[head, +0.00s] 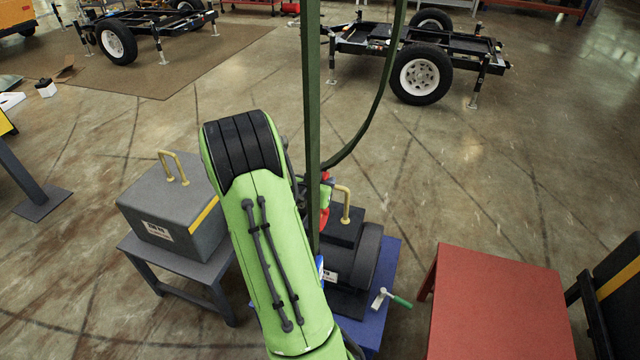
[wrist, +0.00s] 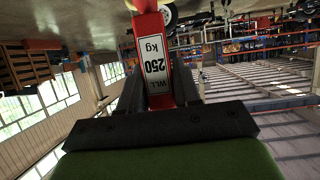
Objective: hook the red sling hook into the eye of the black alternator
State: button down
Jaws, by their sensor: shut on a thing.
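In the head view only a bit of the red hook (head: 325,214) shows beside the green strap, close to the left of the cream eye (head: 343,204). That eye stands on top of the black alternator (head: 352,262). A small yellow piece shows at the hook's far end in the wrist view. My arm and the strap hide the hook's tip, so I cannot tell whether it passes through the eye.
The alternator rests on a blue stand (head: 388,262), with a green-handled crank (head: 392,299) at its right. A grey box (head: 172,205) with its own cream eye sits on a grey table at left. A red table (head: 498,305) stands at right. The green strap (head: 311,100) hangs from above.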

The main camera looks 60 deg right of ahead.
jog(key=w+d+p, duration=0.1)
jog(key=d+p, duration=0.1)
jog(key=d, duration=0.8)
jog(key=shift+d+r, duration=0.15)
jog(key=shift+d, duration=0.05)
dwell(0.6)
jog(key=shift+f+b, duration=0.85)
jog(key=shift+b, duration=0.05)
dwell(0.3)
jog(key=c, duration=0.7)
grip_release()
jog(key=shift+a+f, duration=0.1)
jog(key=shift+f, duration=0.1)
jog(key=b+v, duration=0.1)
jog(key=v, duration=1.4)
jog(key=shift+a+r, duration=0.25)
jog(key=shift+r, duration=0.1)
